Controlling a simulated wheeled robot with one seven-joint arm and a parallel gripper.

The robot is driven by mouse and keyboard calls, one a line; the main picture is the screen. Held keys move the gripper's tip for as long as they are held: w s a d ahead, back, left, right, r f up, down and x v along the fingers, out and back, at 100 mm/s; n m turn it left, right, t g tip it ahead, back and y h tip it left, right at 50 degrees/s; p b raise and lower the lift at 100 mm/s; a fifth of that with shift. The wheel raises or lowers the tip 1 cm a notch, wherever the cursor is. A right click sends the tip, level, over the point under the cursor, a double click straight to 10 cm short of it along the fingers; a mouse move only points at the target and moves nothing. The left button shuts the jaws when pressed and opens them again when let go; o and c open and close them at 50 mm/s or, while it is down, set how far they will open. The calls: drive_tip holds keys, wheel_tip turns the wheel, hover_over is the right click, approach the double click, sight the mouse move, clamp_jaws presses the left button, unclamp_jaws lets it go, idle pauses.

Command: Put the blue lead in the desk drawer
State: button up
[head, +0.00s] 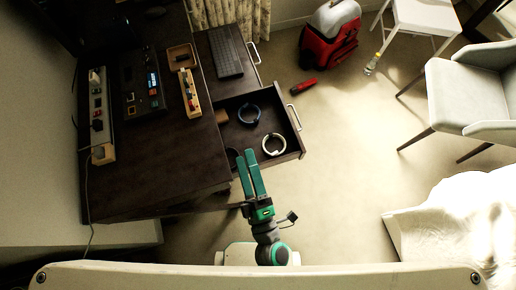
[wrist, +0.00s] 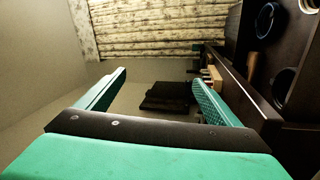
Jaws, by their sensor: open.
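The blue lead (head: 249,114) is a dark blue coil lying inside the open desk drawer (head: 294,121). It also shows at the upper right of the wrist view (wrist: 266,18). My gripper (head: 246,154) is open and empty. In the head view its fingertips reach to the near side of the drawer, short of the blue lead. In the wrist view my gripper (wrist: 160,78) has its fingers wide apart with nothing between them, and the drawer lies to their right.
A white coil (head: 273,144) and a brown block (head: 221,116) share the drawer. A keyboard (head: 226,52) lies behind it. The desk top (head: 165,155) holds a power strip (head: 98,105) and trays. A red tool (head: 303,86) lies on open floor near a red vacuum (head: 330,38).

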drive_tip(key=s+d+f+m+g+h, duration=0.1)
drive_tip(key=s+f+m+g+h, duration=0.1)
drive_tip(key=s+m, duration=0.3)
drive_tip(key=s+d+f+m+g+h, duration=0.1)
drive_tip(key=s+m+h, duration=0.3)
drive_tip(key=m, duration=1)
drive_tip(key=shift+s+d+f+g, duration=0.35)
drive_tip(key=shift+s+d+g, duration=0.35)
drive_tip(key=shift+s, duration=0.55)
drive_tip(key=shift+c, duration=0.5)
